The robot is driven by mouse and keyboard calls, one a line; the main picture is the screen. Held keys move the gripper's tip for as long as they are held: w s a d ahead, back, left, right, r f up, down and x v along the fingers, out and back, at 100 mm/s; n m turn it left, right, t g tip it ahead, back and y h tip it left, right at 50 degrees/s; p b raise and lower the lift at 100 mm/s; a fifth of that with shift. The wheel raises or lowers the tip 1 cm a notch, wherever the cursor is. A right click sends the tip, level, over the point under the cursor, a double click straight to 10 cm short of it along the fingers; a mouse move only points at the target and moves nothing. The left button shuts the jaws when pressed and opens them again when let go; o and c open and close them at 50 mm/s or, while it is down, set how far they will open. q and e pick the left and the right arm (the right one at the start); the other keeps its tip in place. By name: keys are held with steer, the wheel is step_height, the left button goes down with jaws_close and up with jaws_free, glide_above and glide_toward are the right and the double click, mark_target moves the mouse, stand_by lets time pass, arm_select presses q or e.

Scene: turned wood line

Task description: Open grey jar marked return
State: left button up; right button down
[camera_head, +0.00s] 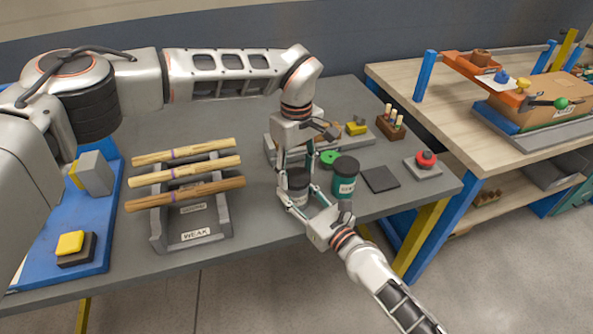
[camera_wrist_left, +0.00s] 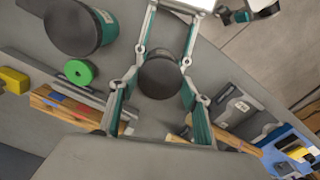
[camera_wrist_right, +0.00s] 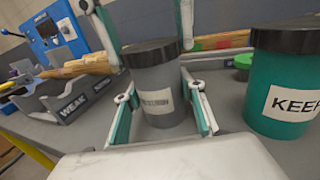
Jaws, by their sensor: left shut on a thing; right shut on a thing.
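The grey jar (camera_head: 298,186) stands upright on the grey table with a dark lid on. In the right wrist view the grey jar (camera_wrist_right: 160,82) carries a white label, too blurred to read surely. My left gripper (camera_head: 298,171) comes from above, its fingers shut on the dark lid, which shows between them in the left wrist view (camera_wrist_left: 163,75). My right gripper (camera_head: 302,203) comes from the front, its fingers shut on the jar's body. The lid sits on the jar; I see no gap.
A green jar marked KEEP (camera_wrist_right: 288,85) stands close to the right of the grey jar. A green disc (camera_head: 329,158) lies behind. A rack (camera_head: 193,236) with wooden spindles stands left. A dark pad (camera_head: 380,179) and a red button (camera_head: 426,159) are right.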

arm_select(q)
steer(key=n, duration=1)
steer(key=shift+n, duration=0.3)
steer(key=n, duration=1.8)
steer(key=shift+n, duration=0.3)
steer(key=n, duration=1)
steer(key=shift+r, duration=0.1)
